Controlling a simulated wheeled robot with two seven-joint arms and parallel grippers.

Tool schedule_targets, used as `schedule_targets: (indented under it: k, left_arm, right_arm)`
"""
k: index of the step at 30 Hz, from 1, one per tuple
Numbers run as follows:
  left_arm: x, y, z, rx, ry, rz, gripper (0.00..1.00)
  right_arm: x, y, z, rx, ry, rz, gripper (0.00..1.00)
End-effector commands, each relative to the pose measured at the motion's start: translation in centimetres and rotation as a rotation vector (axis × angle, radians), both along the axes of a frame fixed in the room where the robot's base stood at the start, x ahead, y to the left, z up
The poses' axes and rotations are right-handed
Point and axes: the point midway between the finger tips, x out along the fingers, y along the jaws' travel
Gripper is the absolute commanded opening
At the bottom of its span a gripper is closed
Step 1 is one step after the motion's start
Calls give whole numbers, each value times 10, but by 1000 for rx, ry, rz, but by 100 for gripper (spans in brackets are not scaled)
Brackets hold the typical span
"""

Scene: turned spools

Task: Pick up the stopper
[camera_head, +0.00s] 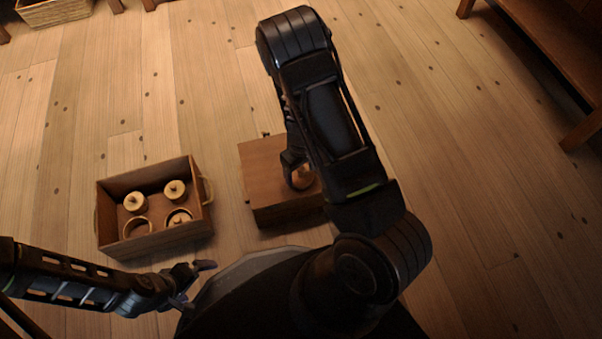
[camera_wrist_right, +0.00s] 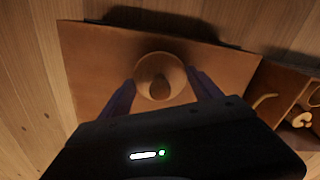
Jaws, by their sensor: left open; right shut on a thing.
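The stopper, a round pale wooden piece with a darker knob-like centre (camera_wrist_right: 159,91), is between the fingers of my right gripper (camera_wrist_right: 163,88). In the head view the stopper (camera_head: 303,180) shows partly beside the right gripper (camera_head: 294,177), over the top of a flat brown wooden box (camera_head: 262,165). The right gripper is shut on it. I cannot tell whether the stopper touches the box top. My left gripper (camera_head: 198,282) is open and empty, low at the left, in front of the crate.
A wooden crate (camera_head: 110,237) with handles stands left of the box. It holds several turned wooden pieces, including knobbed spools (camera_head: 175,190) and a ring (camera_head: 137,227). A basket (camera_head: 55,12) stands far left, and a wooden furniture piece (camera_head: 560,50) far right. Floor between is clear.

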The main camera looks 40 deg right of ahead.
Motion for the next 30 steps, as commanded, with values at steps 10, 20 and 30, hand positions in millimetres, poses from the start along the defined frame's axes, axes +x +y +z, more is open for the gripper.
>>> schedule_targets:
  k: [10, 20, 30]
  left_arm:
    - [-3, 0, 23, -1, 7, -4, 100]
    - [-8, 1, 50, -5, 22, -11, 100]
    - [-9, 0, 50, -5, 24, -12, 100]
  right_arm:
    - [1, 0, 41, -1, -3, 1, 29]
    - [1, 0, 96, 0, -2, 1, 29]
    - [0, 0, 100, 0, 0, 0, 29]
